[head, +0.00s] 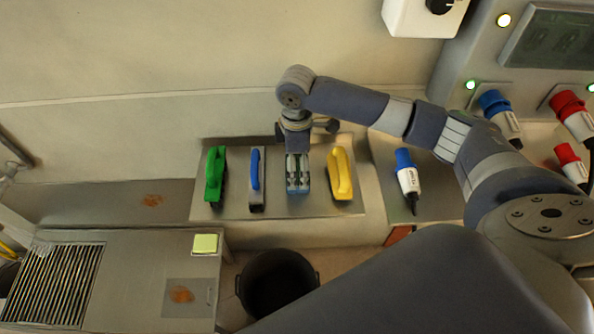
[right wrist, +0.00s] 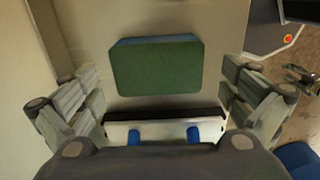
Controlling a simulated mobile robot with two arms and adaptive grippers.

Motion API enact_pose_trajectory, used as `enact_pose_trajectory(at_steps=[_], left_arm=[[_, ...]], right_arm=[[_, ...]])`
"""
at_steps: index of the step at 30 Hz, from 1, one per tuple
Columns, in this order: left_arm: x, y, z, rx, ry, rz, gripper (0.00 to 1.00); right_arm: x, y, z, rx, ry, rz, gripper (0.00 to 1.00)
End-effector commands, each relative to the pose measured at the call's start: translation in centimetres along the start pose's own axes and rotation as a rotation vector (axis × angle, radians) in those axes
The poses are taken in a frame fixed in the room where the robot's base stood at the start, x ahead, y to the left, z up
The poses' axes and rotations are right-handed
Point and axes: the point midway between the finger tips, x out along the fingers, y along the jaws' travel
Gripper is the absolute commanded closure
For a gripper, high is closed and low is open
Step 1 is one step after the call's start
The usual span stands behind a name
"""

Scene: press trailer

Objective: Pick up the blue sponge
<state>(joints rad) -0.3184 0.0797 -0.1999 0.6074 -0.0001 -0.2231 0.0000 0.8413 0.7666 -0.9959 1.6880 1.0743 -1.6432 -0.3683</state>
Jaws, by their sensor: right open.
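The blue sponge (head: 298,189) lies on the metal shelf and is partly hidden under my right gripper (head: 297,175). In the right wrist view the sponge (right wrist: 155,66) is a block with a dark green upper face and a blue edge. My right gripper points down, with its fingers spread apart on the left and right in the wrist view. The sponge shows in the gap between them, with room at both sides. I cannot tell the exact height of the fingers above it. My left gripper is not in view.
A green-handled brush (head: 215,177), a blue-handled tool (head: 256,180) and a yellow-handled tool (head: 341,174) share the shelf (head: 276,207), with narrow gaps. A blue plug (head: 407,178) lies farther right. A black bucket (head: 278,284) stands below. A wall rises behind.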

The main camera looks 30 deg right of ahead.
Motion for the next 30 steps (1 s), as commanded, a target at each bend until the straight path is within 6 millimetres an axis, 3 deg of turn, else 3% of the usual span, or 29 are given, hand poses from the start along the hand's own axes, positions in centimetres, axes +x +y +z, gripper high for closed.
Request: enact_pose_trajectory(at_steps=[6, 9, 15, 22, 30], left_arm=[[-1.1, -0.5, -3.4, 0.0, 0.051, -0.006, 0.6], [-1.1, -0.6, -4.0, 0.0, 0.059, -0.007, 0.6], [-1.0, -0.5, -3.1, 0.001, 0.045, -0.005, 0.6], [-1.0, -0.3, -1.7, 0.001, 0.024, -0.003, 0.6], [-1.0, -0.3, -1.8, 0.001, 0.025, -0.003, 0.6]], right_arm=[[3.0, 0.2, 0.2, 0.0, -0.002, -0.002, 0.0], [3.6, 0.2, 0.2, 0.0, -0.002, 0.0, 0.0], [3.7, 0.2, 0.1, -0.001, -0.001, 0.0, 0.0], [3.6, 0.2, 0.1, -0.001, -0.001, 0.0, 0.27], [3.7, 0.2, 0.2, -0.001, -0.002, 0.0, 0.27]])
